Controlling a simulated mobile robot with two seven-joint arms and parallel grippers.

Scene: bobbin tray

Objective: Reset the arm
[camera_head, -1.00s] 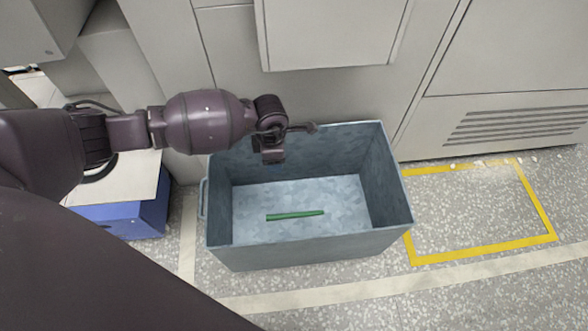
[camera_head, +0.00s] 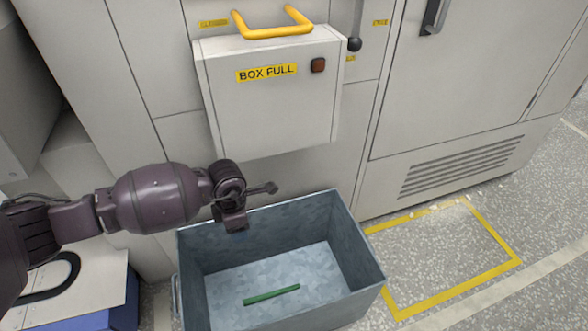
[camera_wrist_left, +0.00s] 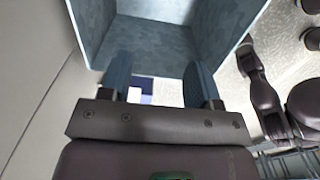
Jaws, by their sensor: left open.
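My left arm comes in from the left in the head view, and its gripper (camera_head: 236,222) hangs over the back left rim of a grey-blue metal box (camera_head: 362,288). In the left wrist view the two fingers of my left gripper (camera_wrist_left: 162,88) stand wide apart with nothing between them. The box also shows in the left wrist view (camera_wrist_left: 150,42), beyond the fingers. A green stick (camera_head: 271,295) lies flat on the box floor, apart from the gripper. My right gripper is in neither view.
A grey machine stands behind the box, with a "BOX FULL" panel (camera_head: 268,95) and a yellow handle (camera_head: 273,30) above it. A blue box (camera_head: 122,312) is at lower left. A yellow floor outline (camera_head: 407,310) on the right encloses free floor.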

